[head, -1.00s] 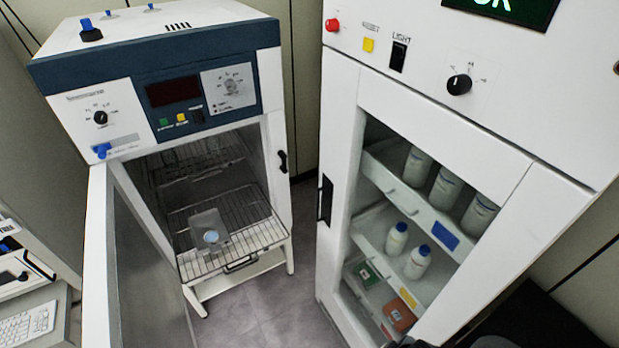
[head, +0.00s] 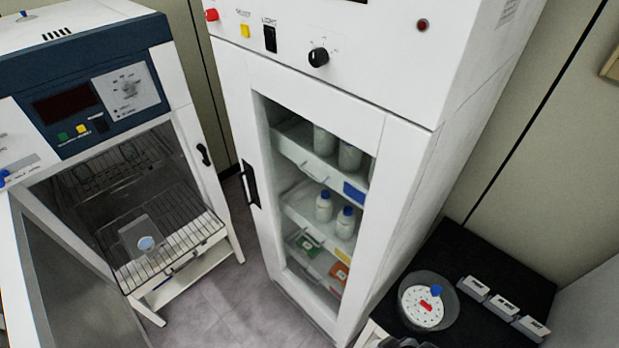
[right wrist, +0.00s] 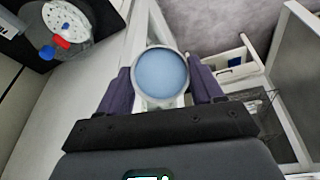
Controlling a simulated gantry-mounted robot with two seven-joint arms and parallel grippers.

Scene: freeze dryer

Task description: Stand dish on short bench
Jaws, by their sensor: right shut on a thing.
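The dish (right wrist: 160,75), round and pale-rimmed with a light blue inside, is held between the two fingers of my right gripper (right wrist: 160,88) in the right wrist view. The short bench (head: 462,252) has a black top and stands at the lower right in the head view, right of the tall white cabinet. Part of its top also shows at the upper left of the right wrist view. In the head view only a dark bit of what seems to be my right arm shows at the bottom edge; the dish is not visible there. My left gripper is out of view.
On the bench are a round bowl with a white perforated plate (head: 420,308) and several small labelled blocks (head: 500,307). The bench's back part looks clear. The tall white cabinet (head: 418,175) stands beside it. At left, an open oven holds a clear container (head: 140,230) on a wire rack (head: 196,220).

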